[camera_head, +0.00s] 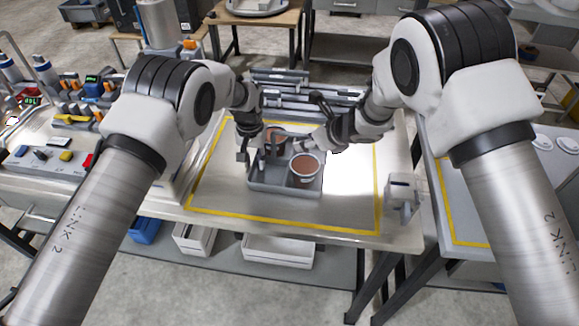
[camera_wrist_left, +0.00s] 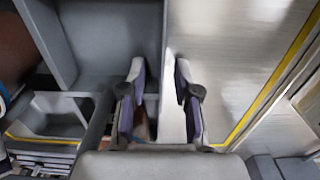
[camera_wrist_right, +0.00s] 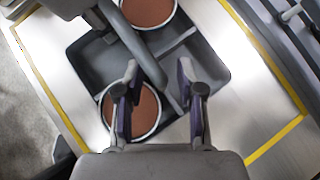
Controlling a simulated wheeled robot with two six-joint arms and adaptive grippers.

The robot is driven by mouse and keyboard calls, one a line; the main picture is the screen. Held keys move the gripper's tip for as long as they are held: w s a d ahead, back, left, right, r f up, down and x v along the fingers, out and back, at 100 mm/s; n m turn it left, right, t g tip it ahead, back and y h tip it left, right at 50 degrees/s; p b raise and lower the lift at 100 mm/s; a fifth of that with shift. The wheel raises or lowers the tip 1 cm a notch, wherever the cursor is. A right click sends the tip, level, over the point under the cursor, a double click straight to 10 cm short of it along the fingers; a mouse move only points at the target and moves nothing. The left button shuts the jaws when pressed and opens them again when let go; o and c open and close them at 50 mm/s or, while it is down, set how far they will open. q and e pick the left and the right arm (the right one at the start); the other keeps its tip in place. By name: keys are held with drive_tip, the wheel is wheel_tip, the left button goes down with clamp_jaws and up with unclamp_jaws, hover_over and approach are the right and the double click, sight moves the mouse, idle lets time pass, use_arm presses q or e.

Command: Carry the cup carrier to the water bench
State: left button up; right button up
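The cup carrier (camera_head: 283,192) is a grey divided tray with a raised dark handle. It rests on the bench inside a yellow outline and holds two cups with brown contents, one at front right (camera_head: 305,168) and one at back left (camera_head: 275,138). My left gripper (camera_head: 243,152) is open at the carrier's left side; in the left wrist view its fingers (camera_wrist_left: 160,95) stand on either side of a carrier wall. My right gripper (camera_wrist_right: 158,95) is open above the carrier, beside a cup (camera_wrist_right: 132,108) and the handle. Finger contact cannot be told. I cannot tell which bench is the water bench.
A rack of grey rails (camera_head: 305,82) stands behind the carrier. Another yellow-marked bench (camera_head: 455,215) stands to the right across a gap. The left bench is crowded with instruments (camera_head: 75,110). The outlined area right of the carrier is clear.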

drive_tip(key=shift+d+r, duration=0.15)
drive_tip(key=shift+r, duration=0.05)
use_arm(q)
wheel_tip(320, 180, up, 12)
use_arm(e)
drive_tip(key=v, duration=1.1)
drive_tip(key=shift+s+r, duration=0.2)
drive_tip(key=shift+s, duration=0.05)
drive_tip(key=shift+d, duration=0.1)
use_arm(q)
drive_tip(key=shift+f, duration=0.1)
